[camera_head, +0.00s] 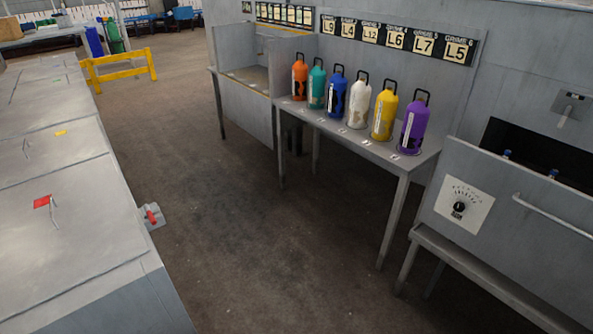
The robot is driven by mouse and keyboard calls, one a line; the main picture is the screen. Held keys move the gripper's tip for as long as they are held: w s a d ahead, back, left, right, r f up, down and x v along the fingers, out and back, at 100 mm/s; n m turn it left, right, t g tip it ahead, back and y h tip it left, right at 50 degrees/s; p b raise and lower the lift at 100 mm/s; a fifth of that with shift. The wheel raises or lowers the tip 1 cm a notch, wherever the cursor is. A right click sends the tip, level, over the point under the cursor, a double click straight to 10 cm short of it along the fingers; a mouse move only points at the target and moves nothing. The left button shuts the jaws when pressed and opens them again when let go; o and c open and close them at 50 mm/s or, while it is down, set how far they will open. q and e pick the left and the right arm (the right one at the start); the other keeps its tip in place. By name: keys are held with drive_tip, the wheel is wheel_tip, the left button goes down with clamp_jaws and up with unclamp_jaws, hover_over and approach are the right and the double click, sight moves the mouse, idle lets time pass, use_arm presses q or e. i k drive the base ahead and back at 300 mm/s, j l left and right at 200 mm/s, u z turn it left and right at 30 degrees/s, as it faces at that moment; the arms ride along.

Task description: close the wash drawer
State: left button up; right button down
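The likely wash drawer is the grey metal unit at the right edge. Its front panel (500,235) carries a white dial plate (463,207) and a pale bar handle (550,213). A dark opening (535,150) shows above and behind the panel, with small blue-topped parts (507,155) in it. How far the drawer stands out cannot be told, and its right end is cut off by the picture edge. Neither of my grippers is in view.
Several coloured cylinders, including a purple one (413,125), stand on a grey table (375,148) under a label board (395,38). Grey cabinets (60,235) line the left, with a red-handled switch (152,215). The brown floor (255,225) between is clear. A yellow barrier (122,67) stands farther back.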

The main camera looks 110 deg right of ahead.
sight(534, 228)
drive_tip(key=z, duration=5.45)
drive_tip(key=i+j, duration=0.45)
drive_tip(key=i, duration=0.2)
drive_tip(key=i+j, duration=0.45)
drive_tip(key=i, duration=0.15)
drive_tip(key=i+j+z, duration=0.1)
drive_tip(key=i+j, duration=0.4)
drive_tip(key=i, duration=0.15)
